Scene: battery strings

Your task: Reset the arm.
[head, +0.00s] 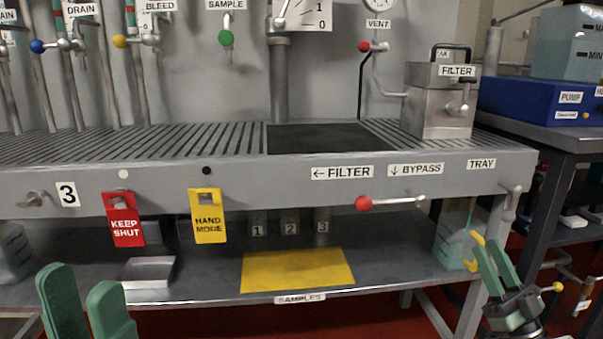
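My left gripper (82,284) is at the lower left, in front of the bench. Its two green fingers stand apart with nothing between them. My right gripper (487,248) is at the lower right, in front of the bench's right leg. Its dark green fingers point up and left with a narrow gap, and nothing clearly shows in it. Yellow curved pieces show by its fingertips; I cannot tell what they belong to. Both grippers are apart from the hanging red tag (122,232) and yellow tag (209,230).
The grey bench (270,176) spans the view, with a red-knobbed bypass lever (395,202) on its front. A yellow mat (297,271) and a metal tray (148,271) lie on the lower shelf. A steel filter box (432,107) stands on top. A side table (540,132) is at right.

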